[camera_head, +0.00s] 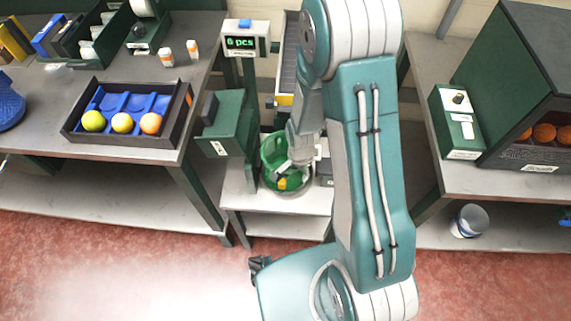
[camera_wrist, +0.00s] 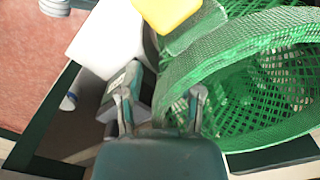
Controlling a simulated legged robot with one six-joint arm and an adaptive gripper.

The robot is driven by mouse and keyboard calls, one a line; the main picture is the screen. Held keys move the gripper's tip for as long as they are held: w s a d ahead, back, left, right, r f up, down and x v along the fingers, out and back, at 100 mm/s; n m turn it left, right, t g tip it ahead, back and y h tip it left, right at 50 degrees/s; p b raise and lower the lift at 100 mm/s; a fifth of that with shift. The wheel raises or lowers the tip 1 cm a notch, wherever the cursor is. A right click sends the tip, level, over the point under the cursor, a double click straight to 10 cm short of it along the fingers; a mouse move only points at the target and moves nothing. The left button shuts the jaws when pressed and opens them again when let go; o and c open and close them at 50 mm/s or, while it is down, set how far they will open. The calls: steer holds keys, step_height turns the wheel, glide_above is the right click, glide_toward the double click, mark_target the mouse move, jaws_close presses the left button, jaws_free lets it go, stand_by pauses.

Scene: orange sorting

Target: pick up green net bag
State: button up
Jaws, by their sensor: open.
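The green net bag (camera_head: 270,150) stands on the small middle stand, and my arm reaches down in front of it. In the wrist view, the net bag (camera_wrist: 245,65) fills the right side, with its thick rim curving close to my fingers. A yellow piece (camera_wrist: 168,12) shows beside the net at the top. My gripper (camera_wrist: 161,98) is open, its two fingers spread apart; the right finger overlaps the near edge of the bag. I cannot tell whether it touches the net. In the head view my fingers are partly hidden at the bag.
A counter display (camera_head: 241,42) reads "6 pcs" above a green box (camera_head: 228,125). At left, a dark tray (camera_head: 128,140) with blue dividers holds three round fruits. At right, a dark crate (camera_head: 530,155) holds oranges. A white cup (camera_head: 470,220) sits on the lower shelf.

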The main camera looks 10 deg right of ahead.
jaws_close()
